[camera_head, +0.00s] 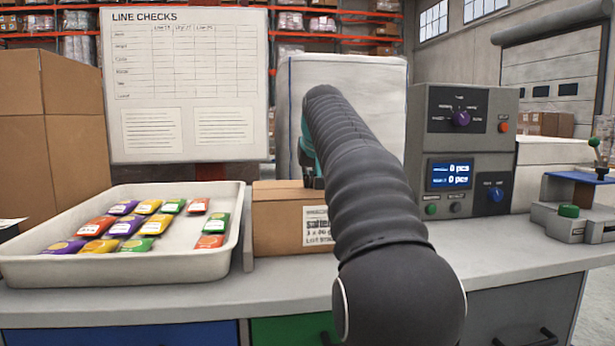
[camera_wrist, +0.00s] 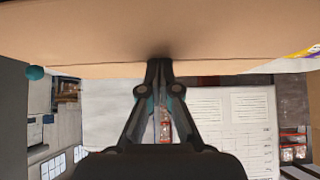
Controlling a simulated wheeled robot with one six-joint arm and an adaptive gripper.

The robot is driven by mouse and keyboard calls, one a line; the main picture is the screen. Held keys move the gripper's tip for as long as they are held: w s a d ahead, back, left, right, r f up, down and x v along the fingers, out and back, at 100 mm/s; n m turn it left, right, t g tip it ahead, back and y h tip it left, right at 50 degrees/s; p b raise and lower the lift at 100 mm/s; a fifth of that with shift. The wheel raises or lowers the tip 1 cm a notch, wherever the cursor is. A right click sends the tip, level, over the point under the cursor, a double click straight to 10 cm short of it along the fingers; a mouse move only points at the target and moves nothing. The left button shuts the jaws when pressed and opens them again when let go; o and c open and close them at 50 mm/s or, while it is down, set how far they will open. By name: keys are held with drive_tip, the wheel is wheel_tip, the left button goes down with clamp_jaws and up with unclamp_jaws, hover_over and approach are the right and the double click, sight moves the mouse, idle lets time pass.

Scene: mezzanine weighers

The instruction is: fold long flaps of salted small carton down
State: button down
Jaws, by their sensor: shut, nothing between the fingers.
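The small carton (camera_head: 275,222) is brown cardboard with a white label, partly legible, on its front. It stands on the bench right of the tray. My arm hides its right part. Its visible top looks flat, but I cannot make out each flap. My gripper (camera_head: 313,180) is at the top of the carton, mostly hidden behind my arm. In the wrist view my gripper (camera_wrist: 160,65) is shut and empty, its fingertips against or very close to a broad brown cardboard surface (camera_wrist: 100,35).
A white tray (camera_head: 246,225) of colored packets stands left of the carton. Large brown boxes (camera_head: 65,130) stand at far left, behind it a whiteboard (camera_head: 190,80). A grey control unit (camera_head: 463,150) with a display stands right of my arm. Grey bench (camera_head: 290,285) is clear in front.

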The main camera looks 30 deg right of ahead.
drive_tip(key=shift+w+r+p, duration=0.1)
drive_tip(key=shift+r+p, duration=0.25)
drive_tip(key=shift+r, duration=1.15)
drive_tip(key=v, duration=1)
drive_tip(key=shift+r, duration=0.4)
